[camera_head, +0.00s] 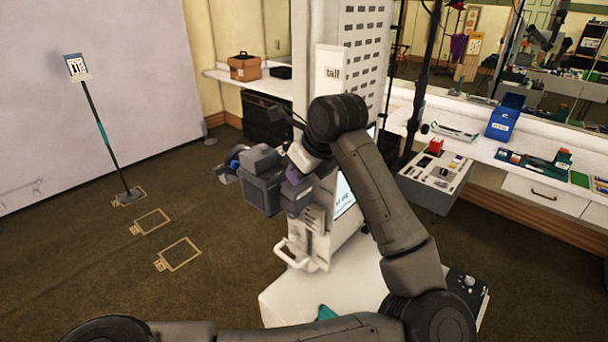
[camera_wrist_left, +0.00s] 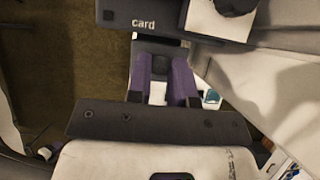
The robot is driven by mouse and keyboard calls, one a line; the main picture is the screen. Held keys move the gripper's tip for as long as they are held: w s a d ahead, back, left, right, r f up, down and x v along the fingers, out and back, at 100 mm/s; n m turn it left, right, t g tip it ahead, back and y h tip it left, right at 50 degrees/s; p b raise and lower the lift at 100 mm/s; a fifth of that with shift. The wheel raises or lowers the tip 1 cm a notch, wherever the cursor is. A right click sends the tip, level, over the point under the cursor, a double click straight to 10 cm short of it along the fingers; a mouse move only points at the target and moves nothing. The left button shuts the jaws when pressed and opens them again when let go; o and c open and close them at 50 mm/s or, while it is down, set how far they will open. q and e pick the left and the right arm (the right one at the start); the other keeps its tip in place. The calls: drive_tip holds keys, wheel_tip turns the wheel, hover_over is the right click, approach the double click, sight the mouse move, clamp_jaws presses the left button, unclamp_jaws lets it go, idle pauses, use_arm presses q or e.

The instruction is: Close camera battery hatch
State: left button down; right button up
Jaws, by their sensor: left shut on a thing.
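The camera (camera_head: 262,185) is a dark grey boxy body with a round lens at its left, above the white cart in the head view. In the left wrist view its dark side (camera_wrist_left: 185,20), marked "card", fills the top edge. My left gripper (camera_head: 296,190) has purple fingers and is at the camera's right side. In the wrist view the left gripper (camera_wrist_left: 163,66) points at the camera, its fingers shut on a small dark part (camera_wrist_left: 160,65) that seems to belong to the camera. I cannot make out the battery hatch or its position. My right gripper is not in view.
At the right are a small control cart (camera_head: 430,185) and a counter (camera_head: 475,149) with a blue box (camera_head: 503,122). The carpet at left is open around a marker stand (camera_head: 104,130).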

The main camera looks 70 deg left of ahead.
use_arm(q)
drive_tip(key=shift+s+a+h, duration=0.1)
drive_tip(key=shift+a+h, duration=0.1)
drive_tip(key=shift+h, duration=0.1)
idle(0.4)
drive_tip(key=c, duration=1)
unclamp_jaws()
drive_tip(key=shift+p+v, duration=0.55)
drive_tip(key=shift+v, duration=6.3)
drive_tip(key=shift+s, duration=0.1)
